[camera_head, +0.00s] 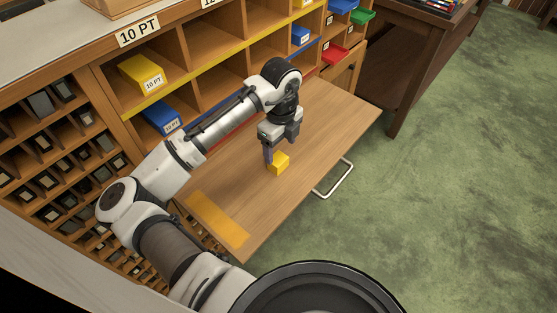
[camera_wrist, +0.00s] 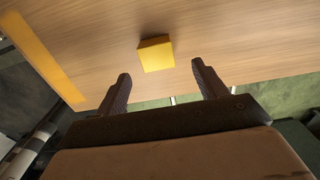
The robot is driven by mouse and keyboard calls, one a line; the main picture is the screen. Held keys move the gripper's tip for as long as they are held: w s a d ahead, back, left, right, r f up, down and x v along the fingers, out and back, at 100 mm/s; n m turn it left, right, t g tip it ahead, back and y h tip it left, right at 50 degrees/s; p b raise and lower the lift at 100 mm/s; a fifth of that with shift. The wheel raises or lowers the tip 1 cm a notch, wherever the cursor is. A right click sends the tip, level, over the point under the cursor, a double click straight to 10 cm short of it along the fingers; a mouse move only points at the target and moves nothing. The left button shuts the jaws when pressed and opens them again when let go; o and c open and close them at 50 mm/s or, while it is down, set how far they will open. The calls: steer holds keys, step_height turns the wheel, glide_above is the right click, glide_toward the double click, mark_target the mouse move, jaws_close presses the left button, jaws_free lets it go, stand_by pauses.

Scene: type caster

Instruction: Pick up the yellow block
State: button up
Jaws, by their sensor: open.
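The yellow block (camera_head: 279,163) rests on the wooden pull-out board, close beside my gripper's fingers in the head view. My gripper (camera_head: 270,155) points down over the board and partly covers the block there. In the wrist view, the yellow block (camera_wrist: 156,54) lies ahead of the gap between my two fingertips (camera_wrist: 160,74). The fingers are spread apart with nothing between them. I cannot tell the exact height of the fingertips above the board.
The wooden board (camera_head: 325,125) has a flat yellow strip (camera_head: 217,219) near its left end and a metal handle (camera_head: 334,179) at its front edge. Behind it stands a shelf with a yellow bin (camera_head: 142,74) and a blue bin (camera_head: 161,115). Most of the board is clear.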

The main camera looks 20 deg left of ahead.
mark_target(277, 158)
steer(key=shift+f, duration=0.65)
steer(key=f+p, duration=0.1)
steer(key=f, duration=0.1)
steer(key=a+f, duration=0.1)
steer(key=f, duration=0.1)
steer(key=shift+s+f+p, duration=0.1)
steer(key=shift+p, duration=0.3)
steer(key=shift+f, duration=0.5)
steer(key=c, duration=1.1)
steer(key=shift+r, duration=0.15)
